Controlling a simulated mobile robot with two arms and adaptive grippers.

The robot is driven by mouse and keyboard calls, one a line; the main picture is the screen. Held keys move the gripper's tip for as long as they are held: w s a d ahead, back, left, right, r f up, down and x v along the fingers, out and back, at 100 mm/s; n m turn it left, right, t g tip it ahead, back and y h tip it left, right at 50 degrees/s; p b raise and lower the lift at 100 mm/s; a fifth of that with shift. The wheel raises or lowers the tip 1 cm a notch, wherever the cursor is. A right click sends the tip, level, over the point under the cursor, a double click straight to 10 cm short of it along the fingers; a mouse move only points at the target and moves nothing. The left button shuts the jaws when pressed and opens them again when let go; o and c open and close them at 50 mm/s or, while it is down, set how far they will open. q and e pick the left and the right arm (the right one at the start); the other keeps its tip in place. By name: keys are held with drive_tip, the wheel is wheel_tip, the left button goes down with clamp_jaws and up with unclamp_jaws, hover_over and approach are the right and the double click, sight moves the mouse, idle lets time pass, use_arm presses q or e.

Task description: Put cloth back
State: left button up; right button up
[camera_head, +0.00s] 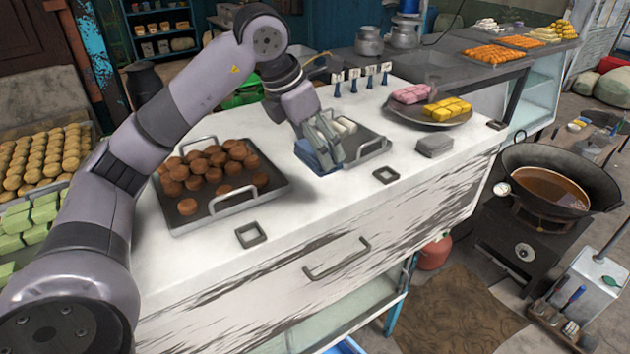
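A folded blue cloth (309,157) lies at the near left end of a small grey tray (373,149) on the white counter. My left gripper (328,153) points down at the cloth, its fingertips at or against the cloth's right part. The fingers hide part of the cloth and tray, and I cannot tell whether they are closed on it. White rolled pieces (345,125) lie in the tray behind the fingers. My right gripper is not in view.
A tray of brown sweets (213,170) stands left of the cloth on the counter (310,217). A plate with pink and yellow sweets (440,119), a grey block (435,144) and small blue-based stands (354,82) are nearby. A pan of brown liquid (545,190) sits at right.

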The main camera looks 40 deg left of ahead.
sight(315, 168)
use_arm(q)
wheel_tip(315, 168, down, 5)
drive_tip(key=shift+f+p, duration=0.2)
drive_tip(key=shift+p, duration=0.15)
wheel_tip(315, 168, down, 3)
drive_tip(key=shift+f+p, duration=0.1)
drive_tip(key=shift+p, duration=0.25)
drive_tip(key=shift+f, duration=0.35)
drive_tip(key=o, duration=1)
drive_tip(key=shift+o, duration=0.2)
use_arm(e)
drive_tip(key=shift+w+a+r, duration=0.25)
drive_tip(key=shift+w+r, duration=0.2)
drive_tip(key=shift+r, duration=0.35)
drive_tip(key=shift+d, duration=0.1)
use_arm(q)
drive_tip(key=shift+s+r, duration=0.2)
drive_tip(key=shift+r, duration=0.35)
drive_tip(key=b+v, duration=0.2)
drive_tip(key=v, duration=0.9)
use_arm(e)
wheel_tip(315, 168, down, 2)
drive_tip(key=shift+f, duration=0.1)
